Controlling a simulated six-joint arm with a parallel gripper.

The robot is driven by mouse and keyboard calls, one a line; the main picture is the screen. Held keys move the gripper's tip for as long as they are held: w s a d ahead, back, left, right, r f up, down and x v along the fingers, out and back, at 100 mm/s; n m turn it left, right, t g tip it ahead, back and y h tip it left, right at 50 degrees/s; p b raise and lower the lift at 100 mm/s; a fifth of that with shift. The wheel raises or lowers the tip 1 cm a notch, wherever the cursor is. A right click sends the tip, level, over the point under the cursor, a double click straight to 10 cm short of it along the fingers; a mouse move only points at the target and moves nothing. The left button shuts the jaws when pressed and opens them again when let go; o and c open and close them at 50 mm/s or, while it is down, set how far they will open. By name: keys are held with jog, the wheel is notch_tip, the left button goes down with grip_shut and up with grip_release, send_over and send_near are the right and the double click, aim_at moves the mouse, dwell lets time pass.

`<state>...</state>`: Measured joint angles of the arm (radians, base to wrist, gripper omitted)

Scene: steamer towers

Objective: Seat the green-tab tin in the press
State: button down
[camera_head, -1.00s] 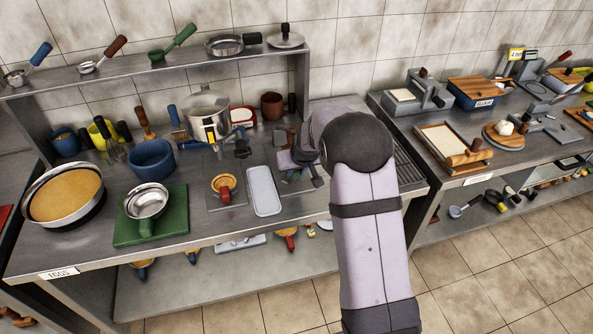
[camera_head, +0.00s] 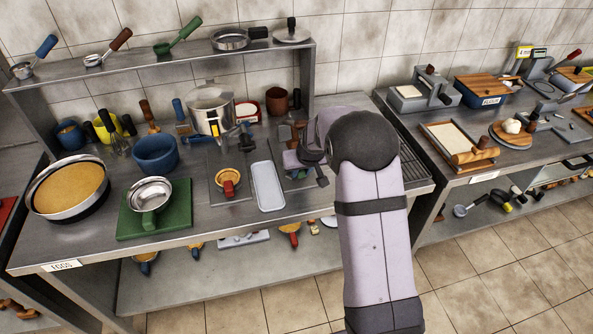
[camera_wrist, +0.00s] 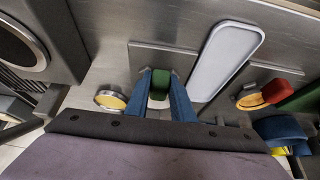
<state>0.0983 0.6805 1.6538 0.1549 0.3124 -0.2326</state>
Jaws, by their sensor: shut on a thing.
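My gripper (camera_wrist: 160,92) has blue fingers shut on the green tab (camera_wrist: 159,84) of the green-tab tin. The tin's body is hidden or too unclear to make out. Below the tab, the wrist view shows a grey plate (camera_wrist: 146,58) on the counter. In the head view my gripper is right of the white tray (camera_head: 268,188), and its fingertips are hard to make out. I cannot tell for sure which object is the press.
A round yellow-topped piece (camera_wrist: 110,100) lies left of my fingers in the wrist view. A red-tab tin (camera_head: 228,178) with orange filling sits left of the tray. A pot (camera_head: 211,108) and blue bowl (camera_head: 155,155) stand behind. A raised shelf (camera_head: 160,65) runs along the back.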

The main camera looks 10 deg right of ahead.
dwell(0.7)
jog(key=shift+f+b, duration=0.4)
jog(key=shift+b, duration=0.05)
jog(key=shift+f+b, duration=0.65)
jog(key=shift+f, duration=0.15)
dwell(1.3)
jog(key=c, duration=1.5)
grip_release()
jog(key=shift+o, duration=0.2)
jog(key=shift+b+v, duration=0.95)
jog(key=shift+v, duration=2.7)
jog(key=shift+s+r, duration=0.1)
jog(key=shift+p+v, duration=1.2)
jog(key=shift+v, duration=0.9)
